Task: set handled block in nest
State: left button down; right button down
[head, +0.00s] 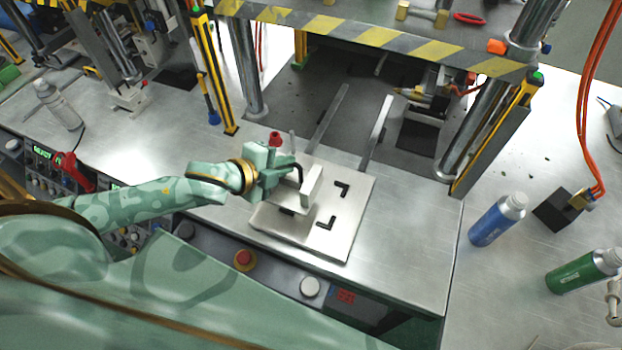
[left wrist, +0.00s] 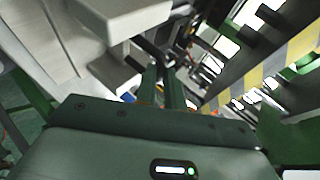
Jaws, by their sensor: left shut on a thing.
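My left gripper (head: 291,174) is shut on the handled block (head: 311,187), a pale metal piece with an upright slab and a lower flat part. The fingers hide most of its handle. The block is over the left part of a flat metal plate (head: 278,228); I cannot tell whether it touches. In the left wrist view the pale block (left wrist: 125,14) fills the upper left, beside the dark fingers (left wrist: 163,85). My right gripper is not in view.
Behind the plate stands a press with a striped beam (head: 350,32), steel columns and two rails (head: 376,132). A blue bottle (head: 497,220), a green bottle (head: 583,271) and a black block (head: 557,210) are at the right. Buttons line the front panel.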

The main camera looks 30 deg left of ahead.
aim_at(310, 179)
pick_arm(q)
jog(key=w+d+f, duration=0.1)
jog(key=f, duration=0.1)
jog(key=w+d+f+b, duration=0.1)
jog(key=w+f, duration=0.1)
jog(key=w+d+f, duration=0.1)
jog(key=w+f, duration=0.1)
jog(key=shift+w+d+f, duration=0.1)
jog(key=shift+w+d, duration=0.1)
notch_tip(310, 179, down, 3)
jog(key=shift+b, duration=0.5)
jog(key=shift+d+f, duration=0.1)
jog(key=shift+f, duration=0.15)
jog(key=c, duration=1.5)
grip_release()
jog(key=shift+f, duration=0.1)
jog(key=shift+c, duration=0.2)
jog(key=shift+o, duration=0.2)
